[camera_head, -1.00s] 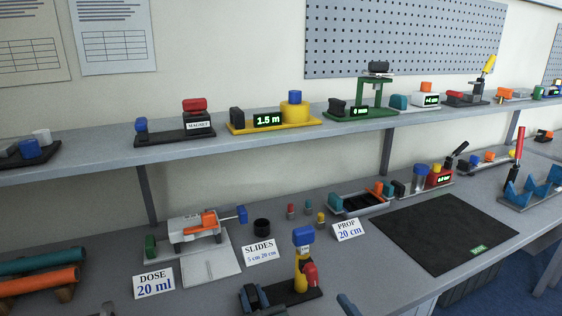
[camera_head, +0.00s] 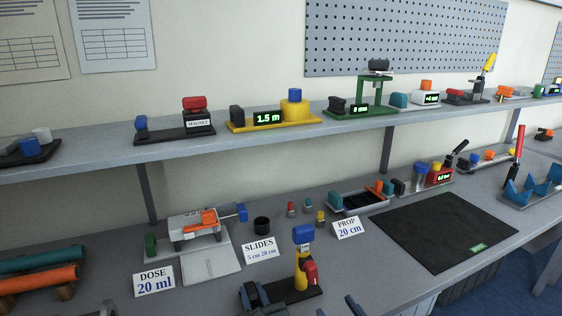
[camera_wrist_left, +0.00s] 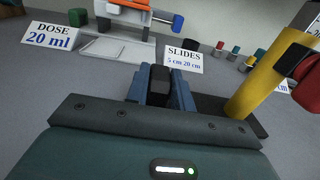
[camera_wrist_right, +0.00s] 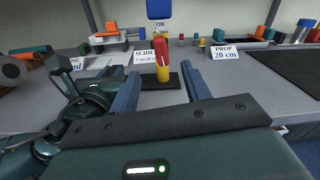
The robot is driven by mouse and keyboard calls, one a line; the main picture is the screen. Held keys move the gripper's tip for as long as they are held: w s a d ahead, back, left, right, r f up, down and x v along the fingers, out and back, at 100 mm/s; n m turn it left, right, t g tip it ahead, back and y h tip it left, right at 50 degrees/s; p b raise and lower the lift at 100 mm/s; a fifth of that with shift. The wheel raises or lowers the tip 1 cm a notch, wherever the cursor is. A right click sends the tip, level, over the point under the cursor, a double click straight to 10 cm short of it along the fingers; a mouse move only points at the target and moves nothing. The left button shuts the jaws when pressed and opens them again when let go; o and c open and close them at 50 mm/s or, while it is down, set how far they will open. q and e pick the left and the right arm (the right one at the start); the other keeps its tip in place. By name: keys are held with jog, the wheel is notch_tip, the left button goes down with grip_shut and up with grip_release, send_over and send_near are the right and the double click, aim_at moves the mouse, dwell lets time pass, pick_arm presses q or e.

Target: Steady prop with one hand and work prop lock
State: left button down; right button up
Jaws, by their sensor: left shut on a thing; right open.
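The prop stands upright on a black base, with a yellow column (camera_head: 300,276), a blue top (camera_head: 303,234) and a red lock knob (camera_head: 310,271) on its side. It also shows in the right wrist view, where the red lock (camera_wrist_right: 161,50) faces the camera. My left gripper (camera_head: 254,294) is low beside the prop's base; in the left wrist view its jaws (camera_wrist_left: 160,88) are shut on a black block at the base. My right gripper (camera_wrist_right: 160,92) is open and empty, with the prop's red lock seen ahead between its fingers.
Behind the prop stand a SLIDES card (camera_head: 260,248), a PROP 20 cm card (camera_head: 348,228), a black ring (camera_head: 262,225) and small coloured weights. A dosing device (camera_head: 195,230) is at left. A dark mat (camera_head: 443,232) leaves free room at right. The shelf (camera_head: 270,134) runs above.

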aim_at(314, 274)
jog(key=x, duration=1.1)
jog(key=shift+w+a, duration=0.15)
jog(key=shift+w, duration=0.25)
jog(key=c, duration=0.9)
jog(key=o, duration=1)
jog(key=shift+o, duration=0.2)
jog(key=v, duration=1.2)
